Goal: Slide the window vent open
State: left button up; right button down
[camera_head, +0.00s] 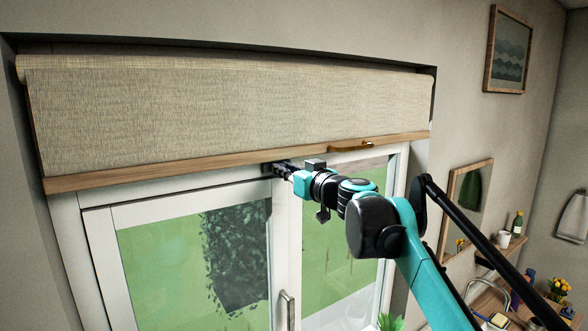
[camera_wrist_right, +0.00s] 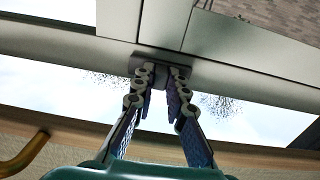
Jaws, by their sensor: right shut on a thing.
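The window (camera_head: 197,188) has white frames and green-looking panes, and it fills the lower left of the head view. My right gripper (camera_head: 279,168) reaches the top of its frame, just under the blind's wooden bar, near where the two panes meet. In the right wrist view, my right gripper (camera_wrist_right: 160,84) has its two fingers shut on a small dark grey tab (camera_wrist_right: 152,69) at the frame. The tab looks like the vent's slider, and the fingers partly hide it. In the head view the gripper and the bar hide the vent. My left gripper is out of view.
A beige blind (camera_head: 220,105) hangs above, with a wooden bottom bar (camera_head: 130,177) and a brass handle (camera_head: 350,147) right of my gripper. A window handle (camera_head: 286,310) sits lower on the frame. A mirror (camera_head: 468,195) and a shelf (camera_head: 500,255) are at the right.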

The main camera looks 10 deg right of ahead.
jog(key=c, duration=1.6)
grip_release()
jog(key=shift+a, duration=0.15)
jog(key=shift+c, duration=0.2)
jog(key=shift+o, duration=0.5)
jog(key=shift+s+a, duration=0.1)
jog(key=shift+a, duration=0.05)
jog(key=v, duration=1.2)
jog(key=shift+r, duration=0.1)
